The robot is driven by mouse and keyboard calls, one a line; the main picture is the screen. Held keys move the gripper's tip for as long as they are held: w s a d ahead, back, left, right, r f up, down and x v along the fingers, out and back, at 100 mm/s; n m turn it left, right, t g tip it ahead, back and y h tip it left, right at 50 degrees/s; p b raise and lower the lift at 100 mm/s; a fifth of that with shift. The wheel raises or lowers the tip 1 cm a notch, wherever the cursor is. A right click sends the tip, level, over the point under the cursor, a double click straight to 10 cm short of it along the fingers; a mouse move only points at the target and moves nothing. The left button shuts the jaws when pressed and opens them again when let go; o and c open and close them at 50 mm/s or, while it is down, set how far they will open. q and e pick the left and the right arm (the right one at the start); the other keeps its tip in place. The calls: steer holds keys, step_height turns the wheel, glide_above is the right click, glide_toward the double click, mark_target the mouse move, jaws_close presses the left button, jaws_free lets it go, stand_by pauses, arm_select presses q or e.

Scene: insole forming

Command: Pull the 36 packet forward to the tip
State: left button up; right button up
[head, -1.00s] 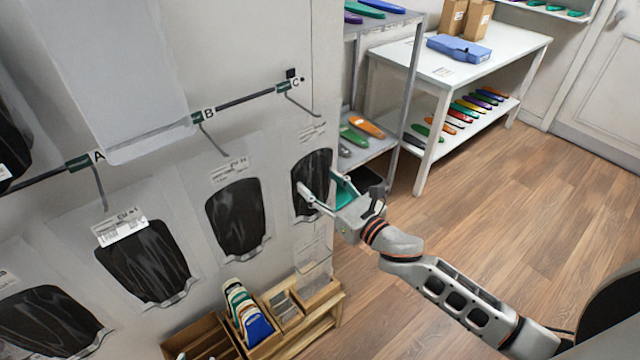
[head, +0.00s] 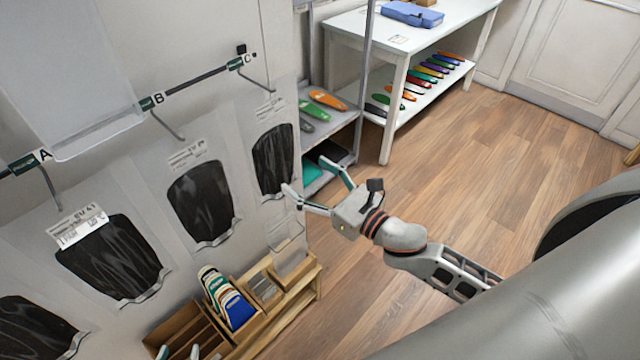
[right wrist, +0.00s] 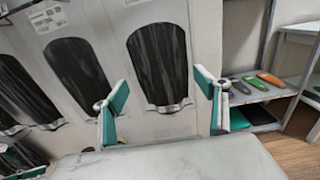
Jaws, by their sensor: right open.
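Clear packets with black insoles hang along the wall: one under hook A (head: 115,258), one under hook B (head: 200,203) and one under hook C (head: 273,160). Their size labels are too small to read surely, so I cannot tell which is the 36 packet. My right gripper (head: 306,175) is open and empty, beside the lower right edge of the hook C packet. In the right wrist view its fingers (right wrist: 158,90) are wide apart, with a packet (right wrist: 158,65) behind the gap. My left gripper (head: 179,352) shows only its fingertips at the bottom edge, apart.
A wooden organizer (head: 285,310) with coloured insoles (head: 228,298) stands below the packets. A grey shelf (head: 340,118) with insoles is right of the wall panel. A white table (head: 400,45) stands behind. The wooden floor is clear at right.

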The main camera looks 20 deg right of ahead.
steer(key=shift+v, duration=1.75)
steer(key=s+f+n+g+h, duration=0.1)
steer(key=s+f+n, duration=0.4)
steer(key=n, duration=0.7)
steer(key=s+f+n+g+h, duration=0.1)
steer(key=s+f+n+g, duration=0.2)
steer(key=f+n, duration=0.7)
steer(key=s+a+f+n+g+h, duration=0.1)
steer(key=s+f+n, duration=0.5)
steer(key=n, duration=0.7)
step_height(320, 180, down, 2)
steer(key=shift+s+f+n+g+h, duration=0.25)
steer(key=shift+s+n+g+h, duration=0.15)
steer(key=shift+h, duration=0.2)
steer(key=shift+a, duration=0.15)
